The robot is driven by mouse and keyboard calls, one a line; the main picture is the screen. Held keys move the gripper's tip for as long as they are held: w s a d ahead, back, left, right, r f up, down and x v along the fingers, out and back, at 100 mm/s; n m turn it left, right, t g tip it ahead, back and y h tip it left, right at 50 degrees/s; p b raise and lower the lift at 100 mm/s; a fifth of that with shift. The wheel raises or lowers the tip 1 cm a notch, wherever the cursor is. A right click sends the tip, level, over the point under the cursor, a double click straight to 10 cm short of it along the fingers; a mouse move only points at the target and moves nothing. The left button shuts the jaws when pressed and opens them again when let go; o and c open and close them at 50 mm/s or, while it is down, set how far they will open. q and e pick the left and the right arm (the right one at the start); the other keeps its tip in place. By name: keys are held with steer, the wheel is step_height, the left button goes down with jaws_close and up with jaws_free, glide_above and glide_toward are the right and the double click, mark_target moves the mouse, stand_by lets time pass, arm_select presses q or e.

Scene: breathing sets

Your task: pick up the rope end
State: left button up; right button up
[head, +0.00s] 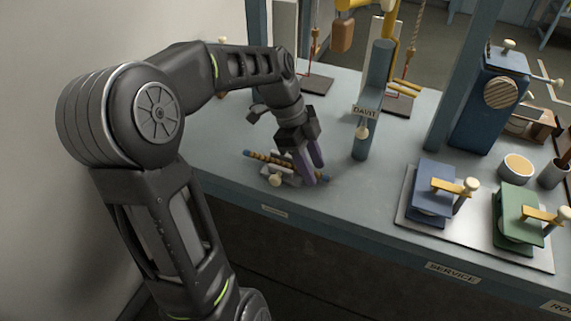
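A short yellow-and-dark striped rope (267,159) with blue ends lies across a small grey holder with a pale round knob (275,181), near the front left of the bench. Its right part passes behind or between my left gripper's fingers; a bit of blue end (326,179) shows just right of them. My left gripper (315,174) points down at this right end, its two purplish fingers apart. I cannot tell whether they touch the rope. My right gripper is out of view.
A blue post labelled DAVIT (373,118) stands right of the gripper. A pale tray (405,206) with a blue device (432,190) and a green device (517,216) lies further right. A white bowl (516,168) stands behind them. Bench (350,195) is clear between gripper and tray.

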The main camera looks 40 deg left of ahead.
arm_select(q)
steer(key=shift+f, duration=0.25)
steer(key=shift+c, duration=0.2)
stand_by(0.3)
jaws_close()
stand_by(0.4)
